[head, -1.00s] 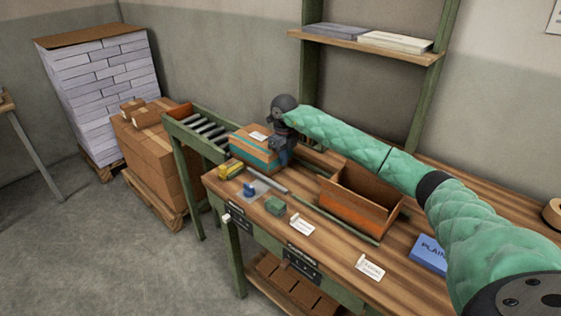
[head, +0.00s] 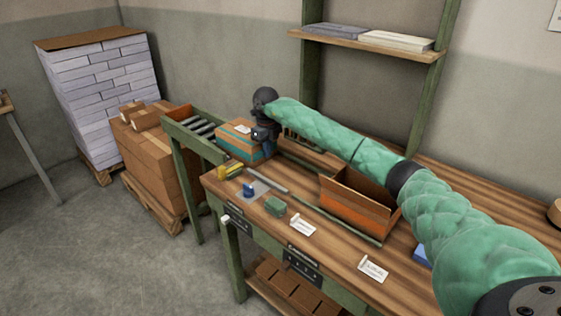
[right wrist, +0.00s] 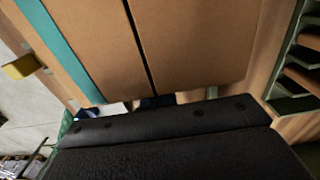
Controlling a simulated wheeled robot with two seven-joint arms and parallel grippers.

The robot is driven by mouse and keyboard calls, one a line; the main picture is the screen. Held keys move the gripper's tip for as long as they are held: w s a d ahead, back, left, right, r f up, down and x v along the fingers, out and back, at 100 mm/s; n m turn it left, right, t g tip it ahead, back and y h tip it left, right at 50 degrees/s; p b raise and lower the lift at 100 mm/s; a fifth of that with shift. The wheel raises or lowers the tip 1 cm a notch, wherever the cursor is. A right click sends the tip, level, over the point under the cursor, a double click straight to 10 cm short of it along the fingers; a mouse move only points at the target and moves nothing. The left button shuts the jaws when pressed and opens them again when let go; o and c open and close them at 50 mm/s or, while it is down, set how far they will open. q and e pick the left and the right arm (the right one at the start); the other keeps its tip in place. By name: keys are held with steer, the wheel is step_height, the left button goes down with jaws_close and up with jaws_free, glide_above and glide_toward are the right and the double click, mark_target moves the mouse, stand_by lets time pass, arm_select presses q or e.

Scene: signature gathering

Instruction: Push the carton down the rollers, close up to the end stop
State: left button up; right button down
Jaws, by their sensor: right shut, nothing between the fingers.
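The brown carton (head: 236,143) with a teal stripe and a white label stands at the table's left end, over the near part of the rollers (head: 200,127). My right gripper (head: 266,145) is shut and empty, pointing down close against the carton's right side. In the right wrist view the carton (right wrist: 190,45) fills the top, with the dark gripper body below it; the fingertips are mostly hidden. A brown board (head: 180,112) at the rollers' far end looks like the end stop, with bare rollers between it and the carton. My left gripper is out of view.
An open orange-brown box (head: 358,205) stands on the table to the right. A yellow item (head: 231,171), a blue stamp (head: 249,190) and a green block (head: 275,207) lie near the front edge. Stacked cartons (head: 155,155) stand beyond the rollers.

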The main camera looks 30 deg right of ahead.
mark_target(232, 131)
stand_by(0.3)
steer(key=shift+w+a+b, duration=0.85)
steer(key=shift+w, duration=1.2)
steer(key=shift+w+a+b, duration=0.8)
steer(key=shift+w+a, duration=0.1)
steer(key=shift+w, duration=1.1)
steer(key=shift+w+a+b, duration=0.85)
steer(key=shift+w, duration=1.2)
steer(key=shift+w+a+b, duration=0.4)
steer(key=shift+w+b, duration=0.2)
steer(key=shift+w, duration=0.45)
steer(key=shift+w+a+b, duration=0.45)
steer(key=shift+w+b, duration=0.1)
steer(key=shift+w, duration=0.45)
steer(key=shift+w+a+b, duration=0.4)
steer(key=shift+w+b, duration=0.2)
steer(key=shift+w, duration=0.45)
